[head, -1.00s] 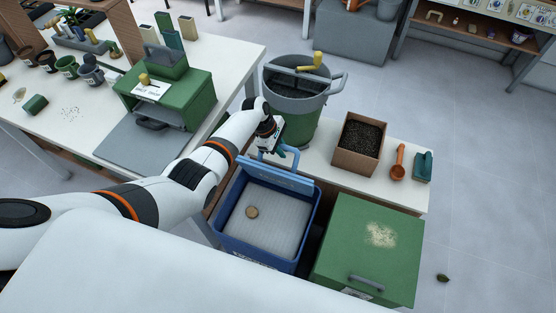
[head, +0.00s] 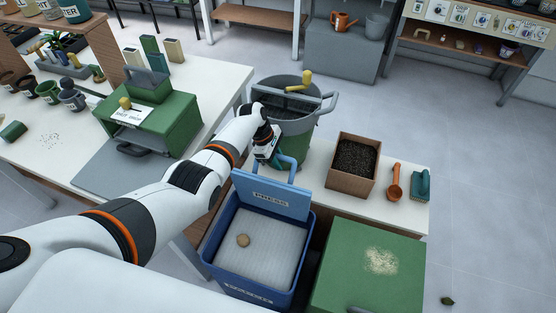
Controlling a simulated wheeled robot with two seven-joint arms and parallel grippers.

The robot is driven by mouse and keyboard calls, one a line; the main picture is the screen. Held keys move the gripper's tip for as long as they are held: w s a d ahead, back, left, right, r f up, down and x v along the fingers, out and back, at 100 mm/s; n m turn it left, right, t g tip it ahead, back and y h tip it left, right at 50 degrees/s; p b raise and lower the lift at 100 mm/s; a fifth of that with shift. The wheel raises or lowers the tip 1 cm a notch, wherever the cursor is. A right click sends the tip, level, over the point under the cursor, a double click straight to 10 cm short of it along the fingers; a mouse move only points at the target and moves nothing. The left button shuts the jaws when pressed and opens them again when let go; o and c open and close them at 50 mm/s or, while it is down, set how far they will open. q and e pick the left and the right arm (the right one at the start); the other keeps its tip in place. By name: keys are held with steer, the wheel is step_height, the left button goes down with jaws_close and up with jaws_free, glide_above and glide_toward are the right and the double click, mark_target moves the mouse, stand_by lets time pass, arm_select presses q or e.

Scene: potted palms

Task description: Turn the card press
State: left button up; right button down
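A blue box (head: 212,262) stands low in front of the bench, with its lid (head: 268,201) raised at the back edge. The lid bears a label that seems to read PRESS, and a blue handle (head: 292,166) rises from its top. A small round tan piece (head: 243,240) lies on the pale ribbed surface inside. My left gripper (head: 276,158) is at the left side of the handle and seems to touch it. Its fingertips are small and partly hidden, so their gap does not show. My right gripper is not in view.
Behind the gripper stands a drum (head: 303,150) with a yellow crank (head: 300,81). A soil box (head: 353,165), orange scoop (head: 396,182) and teal tool (head: 421,186) sit on the bench to the right. A green chest (head: 372,280) stands right of the blue box. A green press-like machine (head: 165,125) is at left.

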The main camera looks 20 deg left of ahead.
arm_select(q)
steer(key=shift+o, duration=1.3)
steer(key=p+v, duration=0.3)
steer(key=v, duration=0.7)
steer(key=shift+a+r, duration=0.15)
steer(key=shift+r, duration=0.2)
steer(key=shift+a+r, duration=0.2)
steer(key=shift+r, duration=0.4)
